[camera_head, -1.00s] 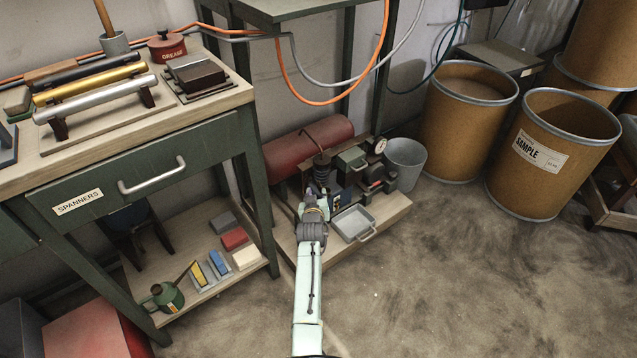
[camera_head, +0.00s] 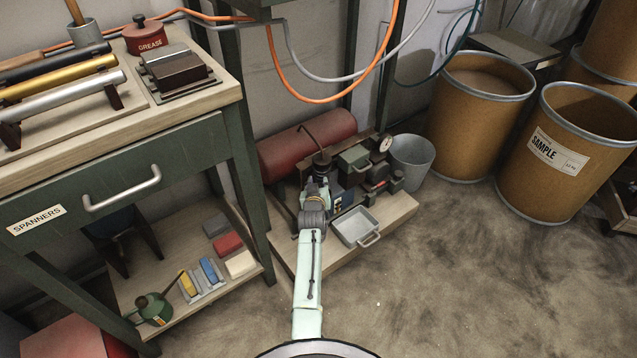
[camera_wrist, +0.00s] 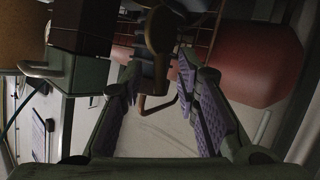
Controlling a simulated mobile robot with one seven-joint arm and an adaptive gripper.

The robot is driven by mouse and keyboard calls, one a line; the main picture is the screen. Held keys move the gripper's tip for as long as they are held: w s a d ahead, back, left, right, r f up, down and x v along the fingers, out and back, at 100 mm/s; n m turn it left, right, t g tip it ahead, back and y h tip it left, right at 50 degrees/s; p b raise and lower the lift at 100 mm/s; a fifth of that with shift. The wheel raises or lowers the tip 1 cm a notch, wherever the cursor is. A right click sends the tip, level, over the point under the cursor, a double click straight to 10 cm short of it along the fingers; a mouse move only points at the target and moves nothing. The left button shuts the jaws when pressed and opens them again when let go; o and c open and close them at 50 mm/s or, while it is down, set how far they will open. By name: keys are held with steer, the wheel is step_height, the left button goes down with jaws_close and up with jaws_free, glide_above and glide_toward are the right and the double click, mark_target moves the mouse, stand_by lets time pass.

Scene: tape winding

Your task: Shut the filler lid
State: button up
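The small machine with the filler stands on a low wooden platform (camera_head: 388,212) in the head view. I cannot clearly pick out the filler lid there, because my arm and gripper (camera_head: 318,178) cover that part. In the wrist view, a dark brown rounded piece (camera_wrist: 160,30), possibly the filler lid, lies just beyond and between the fingertips. I cannot tell its angle. My gripper (camera_wrist: 160,95) is open, its two purple-padded fingers spread apart. Nothing is visibly held between them.
A red tank (camera_head: 305,142) lies behind the machine and a green box with a handle (camera_head: 352,158) is beside it. A grey tray (camera_head: 356,227) sits in front. A grey bucket (camera_head: 411,160) stands right. The workbench leg (camera_head: 250,180) is close on the left. Open floor lies front right.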

jaws_close()
stand_by(0.7)
